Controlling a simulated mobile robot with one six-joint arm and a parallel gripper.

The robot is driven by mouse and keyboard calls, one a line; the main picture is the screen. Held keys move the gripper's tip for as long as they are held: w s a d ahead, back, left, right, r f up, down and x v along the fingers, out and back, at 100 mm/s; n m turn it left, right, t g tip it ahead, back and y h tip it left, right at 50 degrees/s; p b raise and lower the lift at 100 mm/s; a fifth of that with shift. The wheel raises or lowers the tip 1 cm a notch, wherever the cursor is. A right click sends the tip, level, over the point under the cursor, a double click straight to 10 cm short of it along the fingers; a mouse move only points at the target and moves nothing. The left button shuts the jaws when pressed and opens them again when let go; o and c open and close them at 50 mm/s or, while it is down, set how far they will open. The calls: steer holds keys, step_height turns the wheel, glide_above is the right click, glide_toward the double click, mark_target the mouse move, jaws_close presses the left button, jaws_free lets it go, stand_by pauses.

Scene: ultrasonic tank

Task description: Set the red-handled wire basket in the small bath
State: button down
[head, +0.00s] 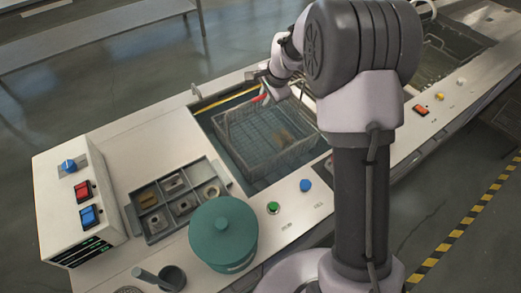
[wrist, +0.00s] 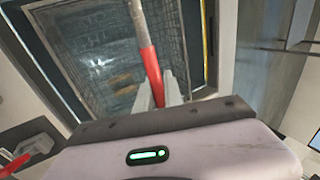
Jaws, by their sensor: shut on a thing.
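The wire basket (head: 262,148) is a grey mesh box with a red handle (head: 262,97). It is inside the opening of the nearer bath (head: 256,186), roughly level, with a brownish part showing through the mesh. My gripper (head: 272,84) is above the basket's far side, shut on the red handle. In the wrist view the red handle (wrist: 150,66) runs between my fingers (wrist: 160,92), with the basket mesh (wrist: 110,28) below. I cannot tell whether the basket touches the bath floor.
Another bath (head: 440,55) with a wire basket is at the right, partly behind my arm. A teal lidded pot (head: 223,232), a divided parts tray (head: 152,232) and a switch box (head: 75,195) stand on the left of the counter. Green (head: 273,208) and blue (head: 306,185) buttons line the front.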

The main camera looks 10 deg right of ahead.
step_height(320, 180, down, 10)
steer(key=b, duration=0.4)
steer(key=c, duration=1.5)
jaws_free()
steer(key=shift+o, duration=0.2)
